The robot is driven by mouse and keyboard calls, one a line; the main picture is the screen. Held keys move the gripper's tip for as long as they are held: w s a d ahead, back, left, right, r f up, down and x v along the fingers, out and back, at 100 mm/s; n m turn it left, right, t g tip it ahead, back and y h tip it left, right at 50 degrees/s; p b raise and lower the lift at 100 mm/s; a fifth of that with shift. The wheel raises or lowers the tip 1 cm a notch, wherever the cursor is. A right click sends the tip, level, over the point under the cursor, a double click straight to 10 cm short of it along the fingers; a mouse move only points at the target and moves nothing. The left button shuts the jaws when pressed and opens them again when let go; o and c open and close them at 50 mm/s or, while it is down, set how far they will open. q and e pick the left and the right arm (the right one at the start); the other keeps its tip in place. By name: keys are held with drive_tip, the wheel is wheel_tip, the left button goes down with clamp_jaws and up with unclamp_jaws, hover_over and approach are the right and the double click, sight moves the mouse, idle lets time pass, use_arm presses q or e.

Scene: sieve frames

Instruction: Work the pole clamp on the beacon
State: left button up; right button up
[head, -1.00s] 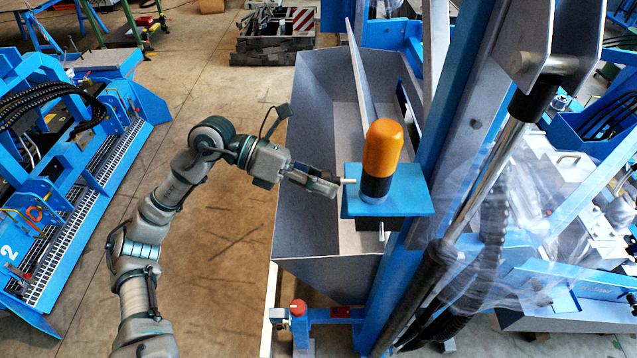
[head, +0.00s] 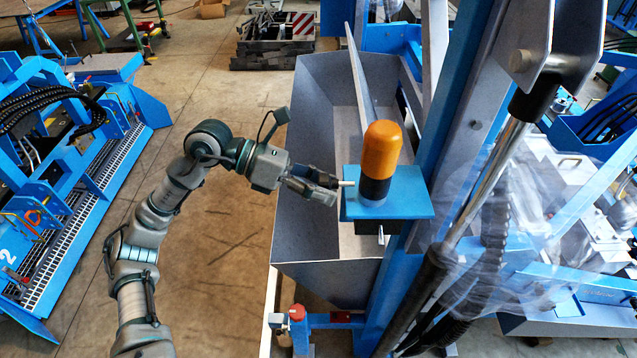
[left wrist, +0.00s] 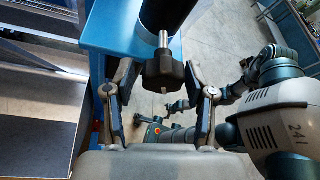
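The beacon has an orange dome (head: 382,150) on a black base (head: 375,188) and stands upright on a blue plate (head: 415,195). A pale rod (head: 346,183) sticks out of its left side towards my left gripper (head: 325,188). In the left wrist view the rod is a metal shaft (left wrist: 163,40) ending in a dark clamp knob (left wrist: 164,72). My left gripper's fingers (left wrist: 164,66) stand spread on both sides of this knob, seemingly with narrow gaps; contact is not clear. In the head view the fingers hide the knob. My right gripper is not in view.
A grey steel trough (head: 325,270) lies below and behind the gripper. A blue post (head: 440,150) and a hydraulic cylinder (head: 485,175) stand right of the beacon. A blue machine (head: 90,190) is at the left. Bare floor (head: 225,235) lies between.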

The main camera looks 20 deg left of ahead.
use_arm(q)
drive_tip(key=shift+w+d, duration=0.1)
drive_tip(key=shift+w, duration=0.05)
drive_tip(key=shift+r, duration=0.2)
drive_tip(key=v, duration=1.2)
drive_tip(key=shift+f, duration=0.2)
drive_tip(key=shift+w, duration=0.1)
